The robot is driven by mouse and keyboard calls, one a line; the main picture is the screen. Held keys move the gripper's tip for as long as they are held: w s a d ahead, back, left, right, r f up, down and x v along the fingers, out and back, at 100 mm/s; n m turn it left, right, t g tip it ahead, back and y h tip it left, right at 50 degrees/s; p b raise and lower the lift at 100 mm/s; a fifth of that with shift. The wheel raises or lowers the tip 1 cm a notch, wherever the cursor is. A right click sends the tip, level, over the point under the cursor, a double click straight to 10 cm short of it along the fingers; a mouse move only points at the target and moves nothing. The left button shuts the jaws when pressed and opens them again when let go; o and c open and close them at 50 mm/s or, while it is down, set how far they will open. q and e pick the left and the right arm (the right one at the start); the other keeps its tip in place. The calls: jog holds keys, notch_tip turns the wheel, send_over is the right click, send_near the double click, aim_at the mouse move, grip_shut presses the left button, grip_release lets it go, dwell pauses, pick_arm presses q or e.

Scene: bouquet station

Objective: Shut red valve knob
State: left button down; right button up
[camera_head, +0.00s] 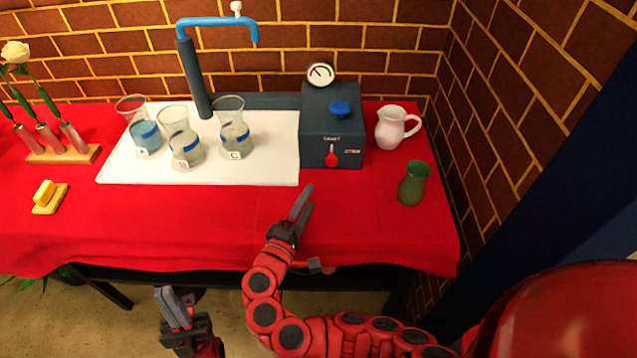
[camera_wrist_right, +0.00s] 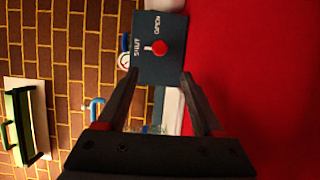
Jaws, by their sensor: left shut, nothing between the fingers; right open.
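The red valve knob (camera_head: 331,159) is on the front face of a dark control box (camera_head: 318,125). In the right wrist view the red knob (camera_wrist_right: 159,47) lies beyond the fingertips, with a short pale pointer towards the word SHUT; OPEN is printed to one side. My right gripper (camera_head: 302,207) is open and empty, in front of and below the box, apart from the knob. It also shows in the right wrist view (camera_wrist_right: 161,73). My left gripper (camera_head: 172,306) is shut and empty, low in front of the table.
A blue faucet (camera_head: 215,21) rises behind several glass vases on a white mat (camera_head: 270,160). The box carries a blue knob (camera_head: 340,108) and a gauge (camera_head: 320,74). A white pitcher (camera_head: 390,129) and green vase (camera_head: 413,185) stand right of it. Red cloth in front is clear.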

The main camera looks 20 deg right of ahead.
jog(key=shift+v, duration=2.3)
